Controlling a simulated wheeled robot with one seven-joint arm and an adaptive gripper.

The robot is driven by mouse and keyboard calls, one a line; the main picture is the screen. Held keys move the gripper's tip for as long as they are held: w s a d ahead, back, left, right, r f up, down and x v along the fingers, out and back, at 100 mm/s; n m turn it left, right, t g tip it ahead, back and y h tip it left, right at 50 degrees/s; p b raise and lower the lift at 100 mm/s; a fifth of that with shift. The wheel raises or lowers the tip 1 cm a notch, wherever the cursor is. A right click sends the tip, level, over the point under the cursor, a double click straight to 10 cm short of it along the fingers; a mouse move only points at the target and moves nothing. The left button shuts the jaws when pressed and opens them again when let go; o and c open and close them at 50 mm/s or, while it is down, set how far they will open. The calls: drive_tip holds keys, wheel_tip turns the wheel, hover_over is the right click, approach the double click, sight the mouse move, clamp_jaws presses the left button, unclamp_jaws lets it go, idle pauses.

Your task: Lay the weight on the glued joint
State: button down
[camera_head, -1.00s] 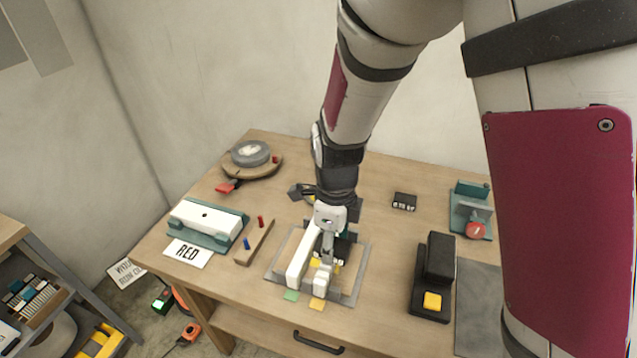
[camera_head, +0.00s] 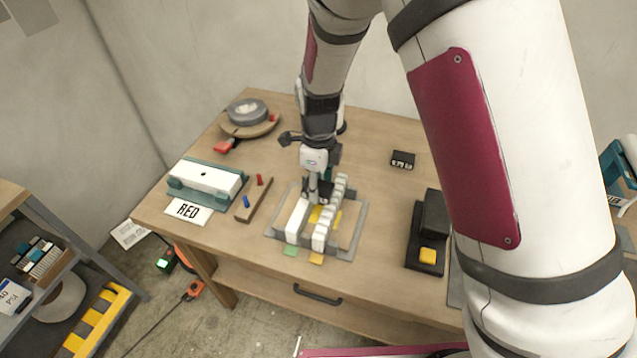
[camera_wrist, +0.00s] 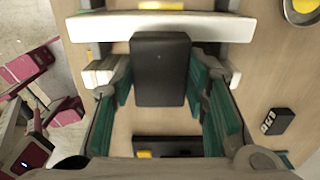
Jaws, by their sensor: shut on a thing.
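My gripper (camera_head: 320,190) is above the fixture board in the middle of the table, pointing down. In the wrist view its green-padded fingers (camera_wrist: 160,92) are shut on a black block, the weight (camera_wrist: 161,68). The grey-edged fixture board (camera_head: 358,228) carries a long white bar (camera_head: 297,218) on the left and a row of white blocks (camera_head: 321,236) on the right, with yellow between them. The weight hangs over the white pieces, part of which it hides in the wrist view. I cannot tell whether it touches them, nor exactly where the glued joint is.
A black stand with a yellow pad (camera_head: 428,255) is on the right. A small black part (camera_head: 402,159) lies behind.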

sight(319, 187)
drive_tip(key=shift+f, duration=0.55)
drive_tip(key=c, duration=0.9)
unclamp_jaws()
drive_tip(key=shift+c, duration=0.2)
wheel_tip(319, 187, up, 13)
drive_tip(key=shift+r+b, duration=0.2)
drive_tip(key=shift+b, duration=0.2)
drive_tip(key=s+d+r+n+t+y, duration=0.1)
drive_tip(key=s+d+r+n+t, duration=0.2)
drive_tip(key=s+d+r+n, duration=0.8)
drive_tip(key=s+d+r+n+t, duration=0.1)
drive_tip(key=s+d+r+n, duration=0.1)
drive_tip(key=s+n, duration=0.3)
drive_tip(key=s+d+r+n+t+h, duration=0.1)
drive_tip(key=s+d+r+n, duration=0.2)
drive_tip(key=s+d+n, duration=0.2)
drive_tip(key=shift+s+r+n+t, duration=0.15)
drive_tip(key=shift+r+n+t, duration=0.2)
drive_tip(key=shift+n, duration=0.15)
